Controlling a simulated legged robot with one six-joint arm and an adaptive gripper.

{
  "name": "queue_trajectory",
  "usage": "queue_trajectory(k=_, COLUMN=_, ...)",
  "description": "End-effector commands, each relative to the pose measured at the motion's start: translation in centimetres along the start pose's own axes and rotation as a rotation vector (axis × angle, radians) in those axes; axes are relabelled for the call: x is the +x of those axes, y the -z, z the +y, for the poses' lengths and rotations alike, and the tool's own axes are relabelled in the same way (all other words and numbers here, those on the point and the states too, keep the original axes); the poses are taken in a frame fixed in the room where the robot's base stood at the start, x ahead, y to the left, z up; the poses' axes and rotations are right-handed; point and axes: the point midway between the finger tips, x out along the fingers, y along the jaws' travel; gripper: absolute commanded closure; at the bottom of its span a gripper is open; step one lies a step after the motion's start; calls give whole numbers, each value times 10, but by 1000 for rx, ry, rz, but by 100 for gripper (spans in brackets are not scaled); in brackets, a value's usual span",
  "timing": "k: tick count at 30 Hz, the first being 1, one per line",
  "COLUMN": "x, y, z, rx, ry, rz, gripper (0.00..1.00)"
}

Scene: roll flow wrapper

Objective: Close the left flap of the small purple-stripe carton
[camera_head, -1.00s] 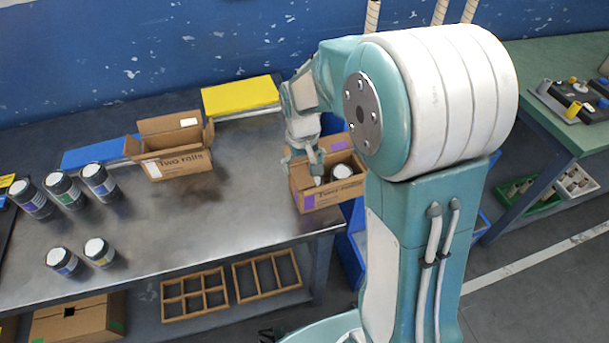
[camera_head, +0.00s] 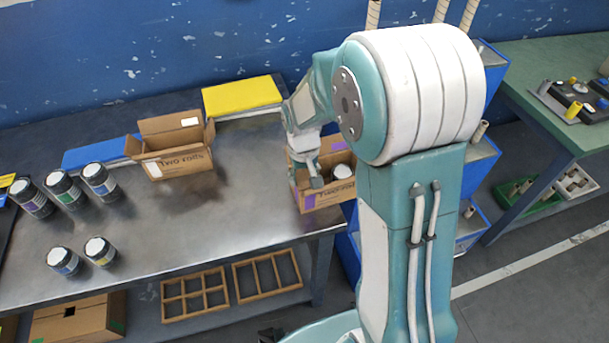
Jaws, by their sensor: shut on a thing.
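The small purple-stripe carton (camera_head: 332,195) stands on the metal table near its right end, partly behind my arm. Its top is open, and a roll with a white top (camera_head: 342,171) shows inside. A back flap with a purple mark stands up. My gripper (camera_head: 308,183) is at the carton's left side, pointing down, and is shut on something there. It covers the left flap, so I cannot tell the flap's angle or exactly what the fingers hold.
A larger open carton marked "Two rolls" (camera_head: 181,163) stands to the left. Several dark jars with white lids (camera_head: 95,172) stand at the far left. A yellow block (camera_head: 241,95) and a blue block (camera_head: 98,152) lie at the back. The table's middle is clear.

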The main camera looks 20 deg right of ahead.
Motion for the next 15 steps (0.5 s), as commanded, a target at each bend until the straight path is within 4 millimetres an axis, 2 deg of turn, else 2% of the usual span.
queue_trajectory(k=13, x=2, y=-1, z=1, rx=0, ry=43, rz=-3, gripper=82)
queue_trajectory(k=14, x=2, y=-1, z=1, rx=0, ry=43, rz=-3, gripper=20)
queue_trajectory(k=15, x=2, y=-1, z=1, rx=0, ry=43, rz=-3, gripper=3)
